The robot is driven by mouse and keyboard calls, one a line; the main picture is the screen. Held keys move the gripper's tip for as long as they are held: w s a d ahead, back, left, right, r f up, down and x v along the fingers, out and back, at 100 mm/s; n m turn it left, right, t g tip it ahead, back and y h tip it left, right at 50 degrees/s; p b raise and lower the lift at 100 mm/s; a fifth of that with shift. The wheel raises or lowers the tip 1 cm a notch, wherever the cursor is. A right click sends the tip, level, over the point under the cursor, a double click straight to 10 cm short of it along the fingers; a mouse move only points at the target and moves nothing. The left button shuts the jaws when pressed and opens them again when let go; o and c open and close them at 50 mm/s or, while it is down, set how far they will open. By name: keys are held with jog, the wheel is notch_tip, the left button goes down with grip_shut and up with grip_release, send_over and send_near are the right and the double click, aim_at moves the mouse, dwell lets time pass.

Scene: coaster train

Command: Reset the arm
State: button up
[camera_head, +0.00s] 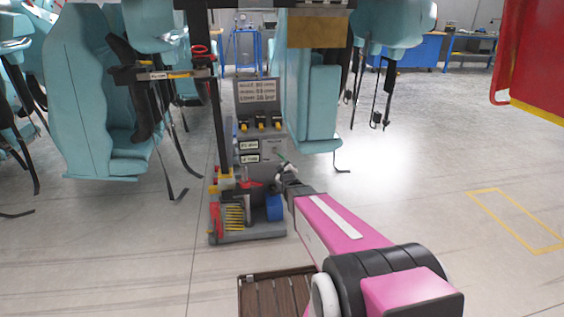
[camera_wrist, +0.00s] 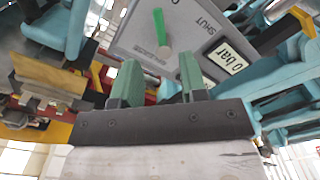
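My pink arm (camera_head: 342,226) reaches from the lower right of the head view towards a grey control stand. My gripper (camera_head: 284,166) is small there, close in front of the stand, and its fingers are hard to make out. In the wrist view my gripper (camera_wrist: 159,72) has two green fingers set apart, with nothing visible between them. Beyond the fingers is a grey panel (camera_wrist: 135,38) with a green lever (camera_wrist: 160,28), the word SHUT and a "0 bar" label (camera_wrist: 226,57). I cannot tell whether the fingers touch the panel.
The grey stand (camera_head: 256,92) carries yellow-black switches and a base tray with tools. Teal coaster seats (camera_head: 95,90) with dangling straps hang left and right of it. A brown slatted crate (camera_head: 270,292) is near my arm. A red panel (camera_head: 535,70) is at right. Floor at right is clear.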

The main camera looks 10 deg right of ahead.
jog(key=shift+s, duration=0.95)
jog(key=s+f+m+g, duration=0.2)
jog(key=s+m+g, duration=0.2)
jog(key=s+g, duration=0.5)
jog(key=s+f+m+g, duration=0.2)
jog(key=s+m+g, duration=0.3)
jog(key=s, duration=1.2)
jog(key=g, duration=0.4)
jog(key=shift+s+d, duration=0.15)
jog(key=shift+s, duration=0.15)
jog(key=shift+f, duration=0.1)
